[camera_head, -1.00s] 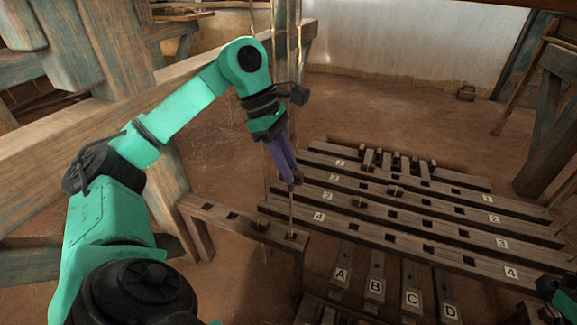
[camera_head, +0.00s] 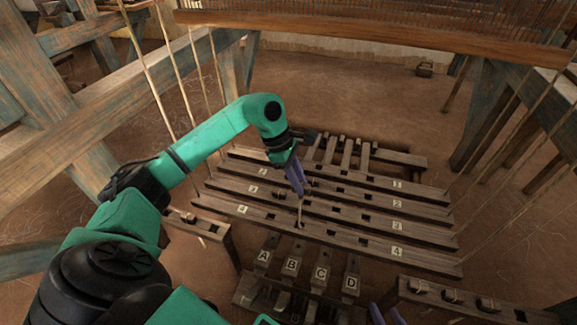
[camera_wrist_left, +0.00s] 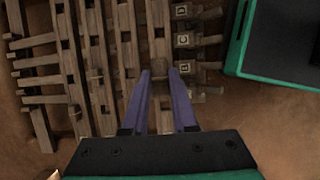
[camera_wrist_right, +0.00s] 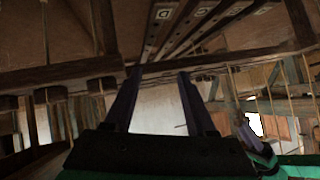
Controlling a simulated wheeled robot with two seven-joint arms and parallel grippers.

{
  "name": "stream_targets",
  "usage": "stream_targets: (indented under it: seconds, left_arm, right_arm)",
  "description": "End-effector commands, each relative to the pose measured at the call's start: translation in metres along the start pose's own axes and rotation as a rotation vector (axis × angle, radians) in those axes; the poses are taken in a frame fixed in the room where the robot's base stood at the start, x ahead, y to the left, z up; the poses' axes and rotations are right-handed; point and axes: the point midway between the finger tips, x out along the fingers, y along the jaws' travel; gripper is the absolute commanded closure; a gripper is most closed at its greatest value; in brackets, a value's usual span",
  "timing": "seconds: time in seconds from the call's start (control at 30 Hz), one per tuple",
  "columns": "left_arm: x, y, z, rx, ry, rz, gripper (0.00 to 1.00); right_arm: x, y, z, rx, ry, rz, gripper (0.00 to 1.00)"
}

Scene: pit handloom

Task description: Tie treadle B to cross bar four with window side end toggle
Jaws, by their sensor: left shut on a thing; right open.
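My left gripper (camera_head: 301,191) is shut on a toggle, which the fingertips mostly hide. In the left wrist view my left gripper (camera_wrist_left: 162,78) is above the bars, near the labelled treadles. Treadle B (camera_head: 291,265) lies in front of and below cross bar four, between treadles A (camera_head: 263,257) and C (camera_head: 320,274). My right gripper (camera_head: 387,316) is at the bottom edge. In the right wrist view it (camera_wrist_right: 155,80) is open and empty.
A left rack (camera_head: 222,238) holds a toggle near cross bar four's left end. A right rack (camera_head: 465,308) carries several toggles near my right gripper. Cross bars one, two and three lie behind cross bar four. Loom cords hang at both sides.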

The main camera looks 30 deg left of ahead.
Motion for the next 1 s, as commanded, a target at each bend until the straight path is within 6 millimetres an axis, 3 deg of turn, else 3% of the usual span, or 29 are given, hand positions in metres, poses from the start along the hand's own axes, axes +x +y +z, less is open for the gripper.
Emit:
stream_targets:
  seconds: [0.17, 0.43, 1.0]
  left_arm:
    - [0.007, 0.000, -0.001, 0.002, 0.000, -0.001, 1.00]
    - [0.029, 0.000, -0.010, 0.001, 0.001, -0.001, 1.00]
    - [0.074, 0.000, -0.029, 0.001, 0.001, -0.002, 1.00]
  right_arm:
    - [0.001, -0.003, 0.014, 0.012, -0.011, -0.009, 0.44]
    - [0.014, -0.017, 0.024, 0.050, 0.159, -0.055, 0.44]
    - [0.041, -0.007, 0.054, 0.073, 0.235, -0.056, 0.44]
